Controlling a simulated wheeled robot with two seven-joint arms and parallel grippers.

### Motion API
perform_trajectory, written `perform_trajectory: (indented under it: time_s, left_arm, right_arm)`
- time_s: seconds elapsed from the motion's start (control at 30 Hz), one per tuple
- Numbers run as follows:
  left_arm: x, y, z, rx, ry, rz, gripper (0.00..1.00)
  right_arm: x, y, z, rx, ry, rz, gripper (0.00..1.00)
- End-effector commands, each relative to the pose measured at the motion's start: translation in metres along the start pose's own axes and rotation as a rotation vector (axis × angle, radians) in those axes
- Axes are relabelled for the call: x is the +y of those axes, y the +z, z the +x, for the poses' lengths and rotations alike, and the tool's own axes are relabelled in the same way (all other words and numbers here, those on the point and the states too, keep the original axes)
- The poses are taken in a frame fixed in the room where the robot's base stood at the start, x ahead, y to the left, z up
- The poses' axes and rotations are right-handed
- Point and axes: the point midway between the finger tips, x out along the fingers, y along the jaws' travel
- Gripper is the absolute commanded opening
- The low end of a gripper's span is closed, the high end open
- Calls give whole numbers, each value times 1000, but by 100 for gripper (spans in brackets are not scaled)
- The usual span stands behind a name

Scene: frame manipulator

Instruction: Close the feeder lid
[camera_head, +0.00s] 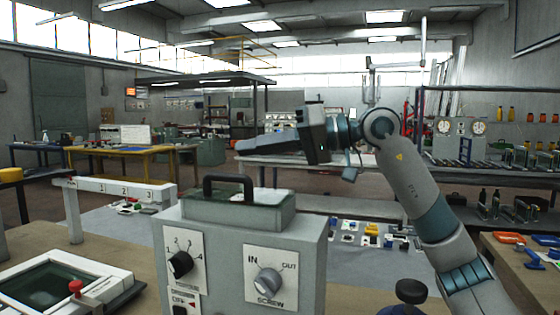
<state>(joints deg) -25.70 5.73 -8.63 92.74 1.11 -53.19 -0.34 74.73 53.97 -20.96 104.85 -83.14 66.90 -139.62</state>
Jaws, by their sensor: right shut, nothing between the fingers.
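The feeder (235,250) is a grey box on the table, front centre, with two round knobs on its front marked with numbers and with IN, OUT and SCREW. Its lid (262,201) is a greenish see-through panel with a dark handle (228,182) on top. The lid looks flat on the box; I cannot tell whether it is fully seated. My right gripper (243,146) points left, above and beyond the handle in the picture, apart from it. It is shut and empty. My left gripper is not in view.
A white frame numbered 1, 2, 3 (122,190) stands left of the feeder. A panel with a dark screen and red knob (75,287) lies front left. Small coloured parts (372,232) lie behind the feeder to the right. A dark round knob (411,291) stands front right.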

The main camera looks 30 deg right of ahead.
Motion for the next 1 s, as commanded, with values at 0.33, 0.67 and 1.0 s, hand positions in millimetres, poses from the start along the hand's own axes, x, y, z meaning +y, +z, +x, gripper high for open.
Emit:
perform_trajectory:
  time_s: [0.33,0.67,1.0]
  left_arm:
    - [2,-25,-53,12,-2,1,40]
    - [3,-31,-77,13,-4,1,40]
    - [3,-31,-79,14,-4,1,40]
  right_arm:
    - [-5,32,7,1,39,-173,0]
    - [-5,42,10,1,87,-375,0]
    - [-5,43,10,-3,91,-386,0]
